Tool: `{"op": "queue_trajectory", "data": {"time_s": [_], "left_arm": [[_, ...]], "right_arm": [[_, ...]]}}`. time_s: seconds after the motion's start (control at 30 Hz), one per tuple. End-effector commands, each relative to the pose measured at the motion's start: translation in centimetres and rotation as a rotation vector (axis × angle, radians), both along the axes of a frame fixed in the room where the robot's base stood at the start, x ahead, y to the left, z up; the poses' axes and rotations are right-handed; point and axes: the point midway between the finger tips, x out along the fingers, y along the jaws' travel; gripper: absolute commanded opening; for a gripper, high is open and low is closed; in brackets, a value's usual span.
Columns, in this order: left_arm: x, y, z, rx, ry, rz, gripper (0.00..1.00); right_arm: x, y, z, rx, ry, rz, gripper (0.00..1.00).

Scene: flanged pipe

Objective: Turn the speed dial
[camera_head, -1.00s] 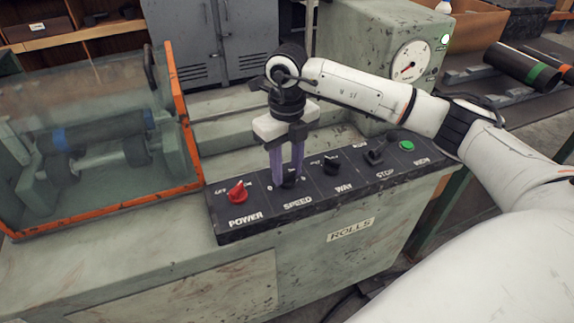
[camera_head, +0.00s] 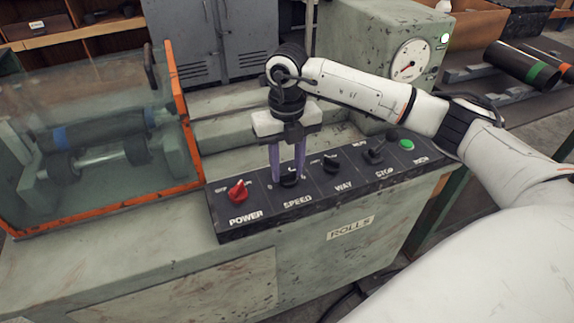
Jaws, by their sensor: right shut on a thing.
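The speed dial (camera_head: 289,181) is a small black knob above the word SPEED on the dark control panel (camera_head: 230,229). My right gripper (camera_head: 287,178) reaches straight down over it, and its two purple fingers are shut on the dial, one on each side. The fingers hide part of the dial and its scale marks. My left gripper is not in the view.
The red POWER knob (camera_head: 237,190) is just left of my fingers. The black WAY knob (camera_head: 331,163), the STOP lever (camera_head: 374,155) and a green button (camera_head: 406,145) lie to the right. An orange-framed clear guard (camera_head: 180,120) stands at the left.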

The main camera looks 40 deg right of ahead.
Motion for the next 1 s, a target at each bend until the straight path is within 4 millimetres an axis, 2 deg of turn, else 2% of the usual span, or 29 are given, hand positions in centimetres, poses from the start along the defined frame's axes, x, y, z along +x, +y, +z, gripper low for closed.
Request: {"op": "queue_trajectory", "data": {"time_s": [0.07, 0.1, 0.17, 0.2, 0.47, 0.57, 1.0], "left_arm": [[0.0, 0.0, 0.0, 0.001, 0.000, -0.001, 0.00], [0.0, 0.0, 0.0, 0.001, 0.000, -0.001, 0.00], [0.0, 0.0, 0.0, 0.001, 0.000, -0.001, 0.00], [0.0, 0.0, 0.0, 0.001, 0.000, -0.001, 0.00], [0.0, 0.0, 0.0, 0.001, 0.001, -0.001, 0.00], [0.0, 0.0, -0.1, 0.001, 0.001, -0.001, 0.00], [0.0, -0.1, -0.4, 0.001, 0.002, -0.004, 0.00]], "right_arm": [[0.1, -0.1, 0.1, -0.001, -0.003, -0.005, 0.10], [0.1, -0.1, 0.1, -0.001, -0.003, -0.005, 0.40], [0.1, -0.1, 0.1, -0.001, -0.003, -0.004, 0.50], [0.1, -0.1, 0.1, -0.001, -0.003, -0.004, 0.52], [0.0, 0.0, 0.1, 0.000, -0.001, -0.001, 0.52], [0.1, 0.0, 0.7, 0.001, -0.003, -0.001, 0.52], [0.1, 0.0, 8.5, 0.000, -0.006, -0.002, 0.52]]}}
